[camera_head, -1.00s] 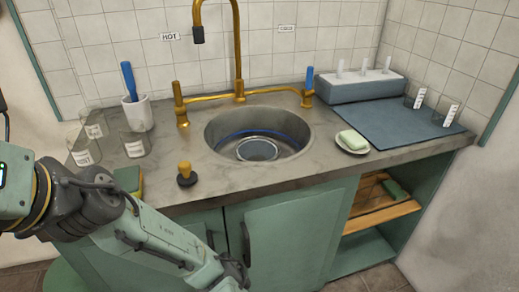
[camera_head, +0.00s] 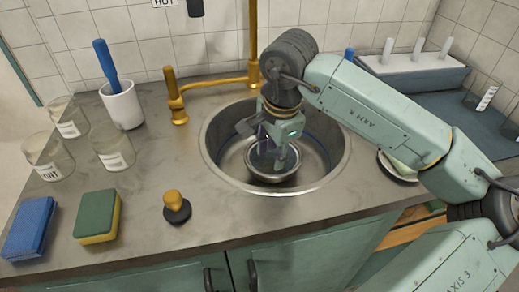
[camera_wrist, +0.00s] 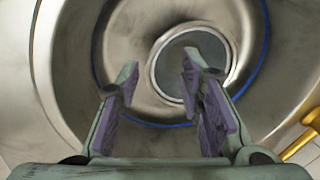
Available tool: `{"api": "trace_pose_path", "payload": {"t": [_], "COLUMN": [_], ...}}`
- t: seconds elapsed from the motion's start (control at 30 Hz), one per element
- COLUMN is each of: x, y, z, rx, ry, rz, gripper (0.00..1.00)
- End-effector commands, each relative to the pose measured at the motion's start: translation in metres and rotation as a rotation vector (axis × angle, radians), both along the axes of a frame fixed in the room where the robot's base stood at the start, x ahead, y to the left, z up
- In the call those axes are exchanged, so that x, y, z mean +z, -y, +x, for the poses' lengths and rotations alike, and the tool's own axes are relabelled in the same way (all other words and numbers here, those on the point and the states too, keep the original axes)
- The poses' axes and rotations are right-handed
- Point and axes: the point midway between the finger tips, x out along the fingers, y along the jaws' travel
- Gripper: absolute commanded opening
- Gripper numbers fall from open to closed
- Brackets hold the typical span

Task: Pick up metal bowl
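The metal bowl (camera_head: 272,179) is a small round grey bowl inside the sink basin, partly hidden by my gripper in the head view. In the wrist view the bowl (camera_wrist: 178,78) shows as a round rim with a grey inside, upper right of centre. My gripper (camera_head: 270,160) reaches down into the sink over the bowl. In the wrist view my gripper (camera_wrist: 160,72) is open with nothing between its fingers. The right fingertip overlaps the bowl's inside and the left one lies outside its left rim. I cannot tell whether either touches it.
The sink (camera_head: 222,170) wall surrounds my gripper, and a brass tap (camera_head: 251,50) stands behind it. A black stopper with a yellow knob (camera_head: 175,205), sponges (camera_head: 98,215), glass jars (camera_head: 68,120) and a white cup (camera_head: 122,104) stand left. A soap dish (camera_head: 397,168) is right.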

Motion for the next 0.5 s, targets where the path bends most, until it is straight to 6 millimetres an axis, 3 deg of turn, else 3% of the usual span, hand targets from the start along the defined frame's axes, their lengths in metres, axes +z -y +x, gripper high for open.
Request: {"api": "trace_pose_path", "payload": {"t": [0.03,0.13,0.5], "x": [-0.004,-0.01,-0.058], "y": [0.014,0.027,0.027], "z": [0.002,0.004,0.013], "rx": [-0.019,-0.033,-0.031], "ry": [0.0,-0.004,-0.005], "rz": [-0.039,-0.074,-0.073], "gripper": [0.34,0.34,0.34]}}
